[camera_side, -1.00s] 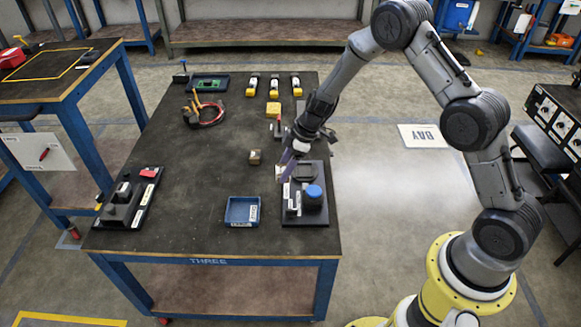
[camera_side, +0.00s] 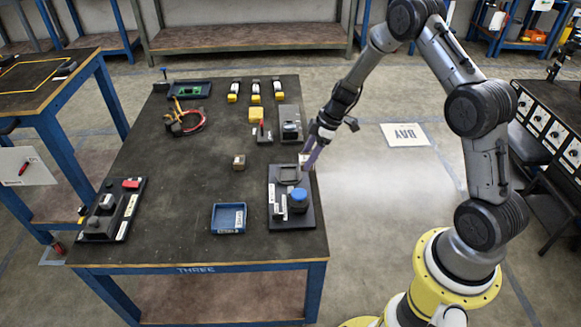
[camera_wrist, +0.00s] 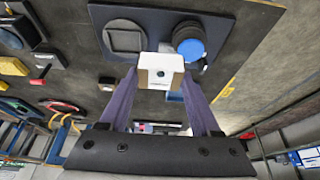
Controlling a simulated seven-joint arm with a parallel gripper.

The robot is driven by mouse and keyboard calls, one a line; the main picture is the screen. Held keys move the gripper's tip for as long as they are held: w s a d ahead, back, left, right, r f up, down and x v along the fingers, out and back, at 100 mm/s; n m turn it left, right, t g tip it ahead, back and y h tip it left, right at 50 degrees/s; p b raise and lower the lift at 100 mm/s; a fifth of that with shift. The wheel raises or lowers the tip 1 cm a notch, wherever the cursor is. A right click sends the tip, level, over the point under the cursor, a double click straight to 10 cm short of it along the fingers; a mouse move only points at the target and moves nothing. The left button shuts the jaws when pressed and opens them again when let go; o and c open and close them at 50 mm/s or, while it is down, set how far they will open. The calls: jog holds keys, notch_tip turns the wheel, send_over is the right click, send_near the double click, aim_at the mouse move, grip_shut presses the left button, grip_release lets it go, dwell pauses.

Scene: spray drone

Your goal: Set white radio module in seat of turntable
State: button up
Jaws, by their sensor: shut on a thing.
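My gripper (camera_side: 307,160) hangs above the right edge of a dark base plate, its purple fingers pointing down. In the wrist view my gripper (camera_wrist: 163,90) is shut on the white radio module (camera_wrist: 161,71), a small white block with a dark round spot. In the side view the module is hard to make out at the fingertips. The turntable's dark base plate (camera_side: 275,225) carries a square framed seat (camera_side: 289,174) and a blue-capped round part (camera_side: 299,194). In the wrist view the seat (camera_wrist: 127,38) looks empty and the module is apart from it.
A blue tray (camera_side: 228,218) stands left of the plate, with a small tan block (camera_side: 239,162) behind it. A dark fixture (camera_side: 289,128) stands further back. Another dark fixture (camera_side: 110,212) sits at the bench's left. Red cables (camera_side: 186,118) lie at the back left.

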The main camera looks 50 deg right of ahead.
jog(key=w+f, duration=0.2)
jog(key=w+d+f, duration=0.1)
jog(key=w+f, duration=0.1)
jog(key=w, duration=0.1)
jog(key=w+f, duration=0.3)
jog(key=shift+d, duration=0.4)
jog(key=shift+w+d+f, duration=0.1)
jog(key=shift+w+f, duration=0.05)
jog(key=shift+f, duration=0.8)
jog(key=shift+w+f, duration=0.15)
jog(key=shift+f, duration=0.75)
jog(key=shift+f, duration=0.1)
jog(key=o, duration=1.4)
jog(key=v, duration=1.2)
notch_tip(320, 180, up, 23)
jog(key=m+h, duration=0.1)
jog(key=m, duration=0.2)
send_over(303, 157)
jog(key=s+a, duration=0.6)
jog(key=s, duration=0.2)
jog(key=s+a+r+m, duration=0.1)
jog(key=s+m, duration=0.1)
jog(key=s, duration=0.6)
jog(key=s+a+r+m+t+h, duration=0.1)
jog(key=s+m, duration=0.1)
jog(key=s, duration=0.6)
jog(key=s+a+r+m+t+h, duration=0.1)
jog(key=s+a+r+m, duration=0.1)
jog(key=s, duration=0.5)
jog(key=shift+s, duration=0.4)
